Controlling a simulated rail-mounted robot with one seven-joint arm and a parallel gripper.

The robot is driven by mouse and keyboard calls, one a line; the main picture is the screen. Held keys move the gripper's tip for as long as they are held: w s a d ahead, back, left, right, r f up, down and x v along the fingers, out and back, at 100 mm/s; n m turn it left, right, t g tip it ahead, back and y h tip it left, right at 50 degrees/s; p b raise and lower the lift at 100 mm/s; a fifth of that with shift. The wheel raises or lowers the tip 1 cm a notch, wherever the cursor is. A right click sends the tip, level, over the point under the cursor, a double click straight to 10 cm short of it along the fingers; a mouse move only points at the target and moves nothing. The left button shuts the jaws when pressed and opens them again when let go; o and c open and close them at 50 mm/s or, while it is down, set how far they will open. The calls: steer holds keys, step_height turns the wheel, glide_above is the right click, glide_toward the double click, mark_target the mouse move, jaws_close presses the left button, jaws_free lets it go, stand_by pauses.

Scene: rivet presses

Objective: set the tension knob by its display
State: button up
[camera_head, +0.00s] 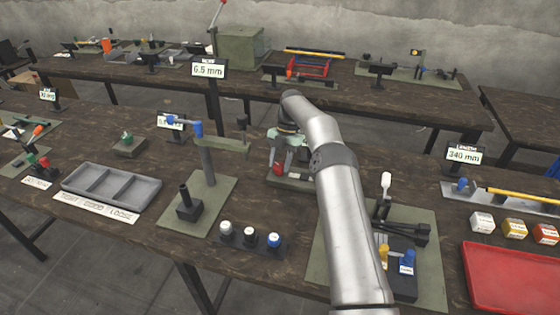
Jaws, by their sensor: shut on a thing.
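My gripper (288,130) is at the middle of the near bench, pointing down at a small pale green device (298,140) with a red part (278,168) at its front. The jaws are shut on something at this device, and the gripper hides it. I cannot make out the tension knob itself. No display clearly marked tension shows. A display reading 6.5 mm (208,68) stands on a post behind and to the left, its small heading hard to read. A display reading 340 mm (464,156) is at the right, headed length.
A grey tray (110,188) is further left. Several capped pieces (250,238) sit in front. A lever fixture (400,232) and red tray (512,276) are at the right.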

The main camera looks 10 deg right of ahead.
mark_target(278, 169)
steer(key=shift+f, duration=0.1)
steer(key=o, duration=1)
steer(key=shift+r, duration=0.35)
steer(key=r, duration=0.2)
steer(key=r+b, duration=0.1)
steer(key=shift+s, duration=0.25)
steer(key=s+r+b, duration=0.1)
steer(key=s+r, duration=0.2)
steer(key=s, duration=0.1)
steer(key=s+r+b, duration=0.2)
steer(key=s+r, duration=0.1)
steer(key=s, duration=0.2)
steer(key=s+r+b, duration=0.2)
steer(key=s+r, duration=0.1)
steer(key=s, duration=0.1)
steer(key=shift+s+r, duration=0.2)
steer(key=shift+s, duration=0.1)
